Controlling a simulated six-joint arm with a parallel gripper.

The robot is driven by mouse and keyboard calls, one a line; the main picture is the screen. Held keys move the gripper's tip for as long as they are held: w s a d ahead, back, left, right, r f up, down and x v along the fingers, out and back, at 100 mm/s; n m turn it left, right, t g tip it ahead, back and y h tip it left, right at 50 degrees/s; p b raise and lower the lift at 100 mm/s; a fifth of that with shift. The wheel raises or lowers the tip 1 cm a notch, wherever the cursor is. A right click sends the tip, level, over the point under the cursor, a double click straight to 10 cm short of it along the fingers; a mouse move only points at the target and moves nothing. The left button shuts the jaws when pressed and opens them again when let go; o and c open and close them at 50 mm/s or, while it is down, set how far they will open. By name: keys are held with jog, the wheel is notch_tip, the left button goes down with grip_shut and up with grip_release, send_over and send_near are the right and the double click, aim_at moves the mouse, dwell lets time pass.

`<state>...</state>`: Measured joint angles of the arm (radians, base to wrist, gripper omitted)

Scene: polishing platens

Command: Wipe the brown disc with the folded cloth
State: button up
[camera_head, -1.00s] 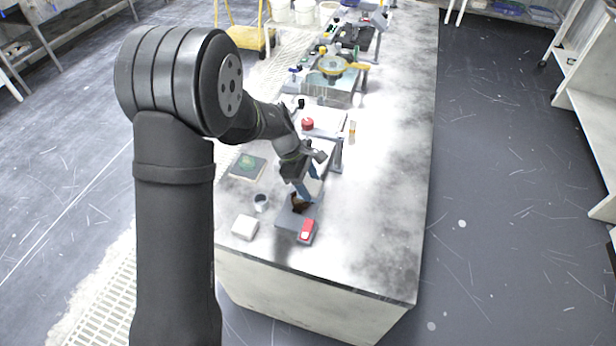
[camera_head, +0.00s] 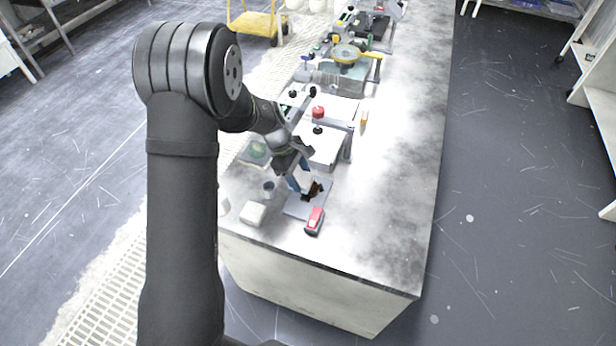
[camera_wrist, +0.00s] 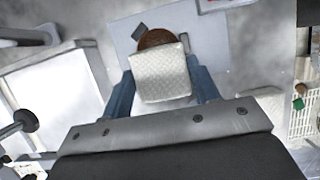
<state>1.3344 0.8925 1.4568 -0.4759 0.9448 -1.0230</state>
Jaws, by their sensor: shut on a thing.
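My gripper (camera_wrist: 161,95) is shut on the folded cloth (camera_wrist: 161,76), a pale textured square held between two blue fingers in the wrist view. The brown disc (camera_wrist: 157,38) shows just beyond the cloth, which covers part of it. I cannot tell whether the cloth touches the disc. In the head view the disc (camera_head: 312,190) is a dark brown patch on a grey plate (camera_head: 294,210). My gripper (camera_head: 298,185) is low at the left side of the disc there. The cloth is hard to make out in that view.
A red and grey block (camera_head: 314,220) stands at the plate's front right corner. A white block (camera_head: 253,213) and a grey cup (camera_head: 268,189) are to the left. White machines with black knobs (camera_head: 318,145) stand behind. The right side of the bench (camera_head: 395,180) is clear.

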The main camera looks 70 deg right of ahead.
jog(key=shift+w, duration=0.35)
jog(key=shift+s, duration=2.8)
jog(key=shift+s+r, duration=0.15)
jog(key=shift+r, duration=0.45)
jog(key=shift+s+r, duration=0.15)
jog(key=shift+r, duration=0.45)
notch_tip(320, 180, up, 6)
jog(key=shift+f, duration=0.15)
